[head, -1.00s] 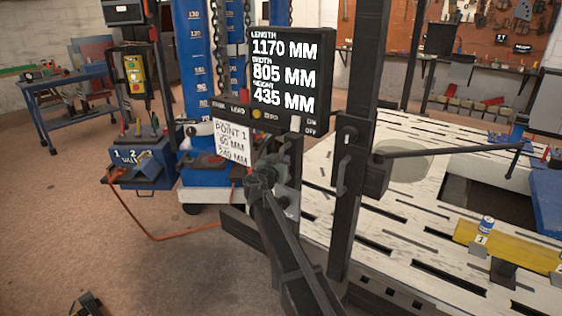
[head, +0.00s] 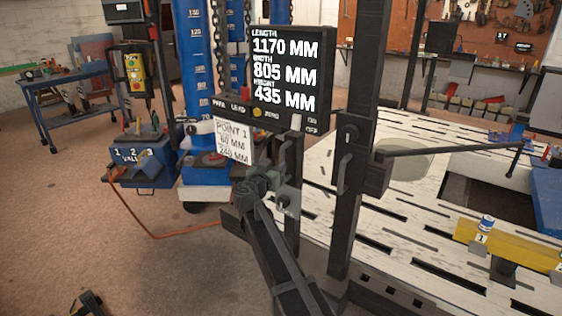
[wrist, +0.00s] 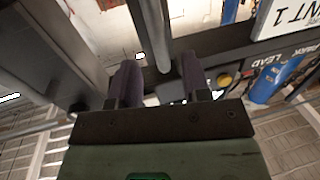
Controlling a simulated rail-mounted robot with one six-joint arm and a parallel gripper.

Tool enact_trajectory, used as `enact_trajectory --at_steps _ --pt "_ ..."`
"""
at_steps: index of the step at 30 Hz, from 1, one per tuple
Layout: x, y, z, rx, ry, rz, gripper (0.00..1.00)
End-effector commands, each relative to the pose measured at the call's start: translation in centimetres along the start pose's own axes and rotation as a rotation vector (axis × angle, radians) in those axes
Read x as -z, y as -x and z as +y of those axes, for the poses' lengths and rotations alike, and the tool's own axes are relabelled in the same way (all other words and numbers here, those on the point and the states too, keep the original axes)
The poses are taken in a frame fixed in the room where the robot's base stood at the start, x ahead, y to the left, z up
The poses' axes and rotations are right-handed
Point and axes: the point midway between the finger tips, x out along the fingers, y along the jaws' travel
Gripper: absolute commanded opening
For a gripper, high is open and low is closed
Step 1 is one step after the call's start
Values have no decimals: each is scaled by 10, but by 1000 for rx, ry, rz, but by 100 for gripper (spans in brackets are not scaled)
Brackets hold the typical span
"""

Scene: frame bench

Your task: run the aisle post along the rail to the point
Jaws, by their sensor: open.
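The aisle post (head: 358,80) is a tall black upright at the near edge of the slotted bench, with a grey handle (head: 344,173) on its side. A black display (head: 291,72) left of it reads length 1170 MM, width 805 MM, height 435 MM. A white card (head: 233,141) below reads POINT 1, with 60 MM and 240 MM legible. My gripper (head: 284,185) is left of the post, below the display. In the wrist view my gripper (wrist: 160,82) is open, and a grey bar (wrist: 150,30) appears between its fingers; contact cannot be told.
The pale slotted bench (head: 420,210) fills the right. A black side arm (head: 450,150) reaches right from the post. Blue columns and a valve box (head: 147,170) stand left, with an orange hose (head: 160,236) on the floor.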

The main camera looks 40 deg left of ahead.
Motion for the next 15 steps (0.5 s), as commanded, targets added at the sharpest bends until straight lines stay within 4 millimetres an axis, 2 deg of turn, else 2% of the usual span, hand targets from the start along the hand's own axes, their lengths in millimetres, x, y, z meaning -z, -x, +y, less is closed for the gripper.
enact_trajectory --at_steps 1,3,6,9,15 --pt "0 16 2 1 0 0 44" --pt "0 32 2 1 0 0 44" --pt "0 47 2 -1 0 0 44" --pt "0 54 1 -1 0 0 44" --pt "0 54 0 -1 0 0 44"
